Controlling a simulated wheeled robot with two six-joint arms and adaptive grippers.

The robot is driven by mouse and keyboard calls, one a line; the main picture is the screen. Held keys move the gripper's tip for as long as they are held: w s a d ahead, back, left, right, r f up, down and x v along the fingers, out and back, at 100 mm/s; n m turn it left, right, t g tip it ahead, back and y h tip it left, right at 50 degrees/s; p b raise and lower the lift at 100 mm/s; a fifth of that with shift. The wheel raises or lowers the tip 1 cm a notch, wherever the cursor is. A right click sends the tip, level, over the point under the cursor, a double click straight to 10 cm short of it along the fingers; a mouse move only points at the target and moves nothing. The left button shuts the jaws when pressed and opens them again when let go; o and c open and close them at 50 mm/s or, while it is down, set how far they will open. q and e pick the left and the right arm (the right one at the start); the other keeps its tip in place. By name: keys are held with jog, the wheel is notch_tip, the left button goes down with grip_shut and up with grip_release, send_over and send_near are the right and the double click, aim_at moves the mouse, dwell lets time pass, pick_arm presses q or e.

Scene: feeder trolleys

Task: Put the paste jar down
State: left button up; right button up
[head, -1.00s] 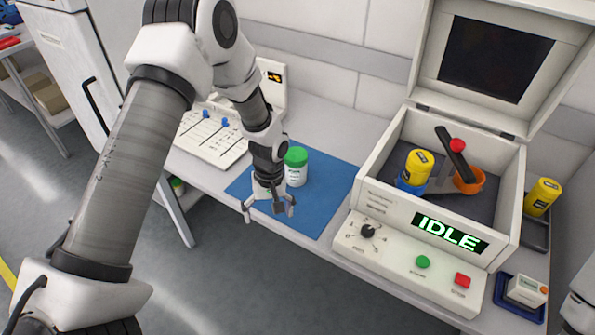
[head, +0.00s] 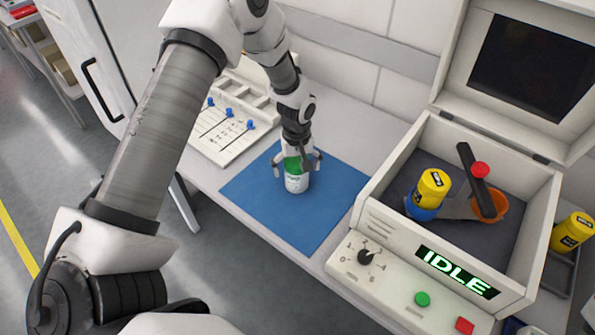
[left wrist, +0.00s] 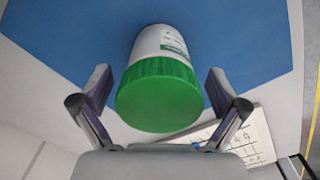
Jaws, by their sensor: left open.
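The paste jar (head: 296,180), white with a green lid, stands upright on the blue mat (head: 318,218). My left gripper (head: 297,164) is right above it, pointing down, with its fingers open on either side of the lid. In the left wrist view the green lid of the jar (left wrist: 160,95) lies between the open fingers of my left gripper (left wrist: 160,88), with a gap on each side. My right gripper does not show.
An open-lidded machine (head: 400,250) reading IDLE stands right of the mat, holding a yellow container (head: 432,186) and an orange cup (head: 492,206). A white panel with blue sliders (head: 225,130) is at the left. The mat's front part is clear.

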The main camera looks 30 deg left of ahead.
pick_arm(q)
jog(key=shift+w+f, duration=0.15)
jog(key=shift+f, duration=0.45)
jog(key=shift+r, duration=0.1)
jog(key=shift+s+r, duration=0.1)
jog(key=shift+s, duration=0.15)
jog(key=c, duration=1.7)
jog(key=shift+c, duration=0.2)
jog(key=shift+w, duration=0.1)
